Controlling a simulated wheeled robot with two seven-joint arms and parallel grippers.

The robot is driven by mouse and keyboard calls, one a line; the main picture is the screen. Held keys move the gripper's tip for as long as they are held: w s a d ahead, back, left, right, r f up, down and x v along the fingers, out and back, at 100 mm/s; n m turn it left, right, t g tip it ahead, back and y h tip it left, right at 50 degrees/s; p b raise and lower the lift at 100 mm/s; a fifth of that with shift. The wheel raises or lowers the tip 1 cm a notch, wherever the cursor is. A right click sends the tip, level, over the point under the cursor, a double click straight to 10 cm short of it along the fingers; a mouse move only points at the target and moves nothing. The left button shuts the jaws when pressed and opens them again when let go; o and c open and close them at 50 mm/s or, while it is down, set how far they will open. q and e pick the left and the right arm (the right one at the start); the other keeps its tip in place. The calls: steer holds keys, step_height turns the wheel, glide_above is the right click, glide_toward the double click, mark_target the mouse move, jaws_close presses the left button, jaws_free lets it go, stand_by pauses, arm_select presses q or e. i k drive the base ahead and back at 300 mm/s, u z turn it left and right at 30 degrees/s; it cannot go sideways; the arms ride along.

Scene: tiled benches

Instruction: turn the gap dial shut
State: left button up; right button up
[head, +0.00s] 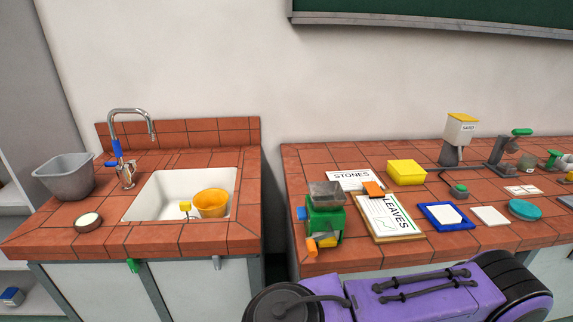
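A small green machine (324,222) with a grey open hopper (326,195) on top stands at the left front of the right bench. A blue knob (301,213) sits on its left side. An orange part (311,246) sticks out low at its front left, and a yellow piece (328,241) is at its front. No part in view is labelled as the gap dial; the blue knob may be it, and I cannot tell its setting. Neither of my grippers is in view.
Next to the machine lie a LEAVES board (390,221), a STONES sign (349,177) and a yellow box (406,172). A blue-rimmed tray (428,218) lies further right. A sink (160,193) with an orange bucket (211,205) is in the left bench. A gap separates the benches.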

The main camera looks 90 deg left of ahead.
mark_target(302, 216)
steer(key=z, duration=0.1)
steer(key=k, duration=0.1)
steer(key=u, duration=2.7)
steer(key=i, duration=0.5)
steer(key=z, duration=0.1)
steer(key=k, duration=0.5)
steer(key=u, duration=1.8)
steer(key=i, duration=0.8)
steer(key=z, duration=2.45)
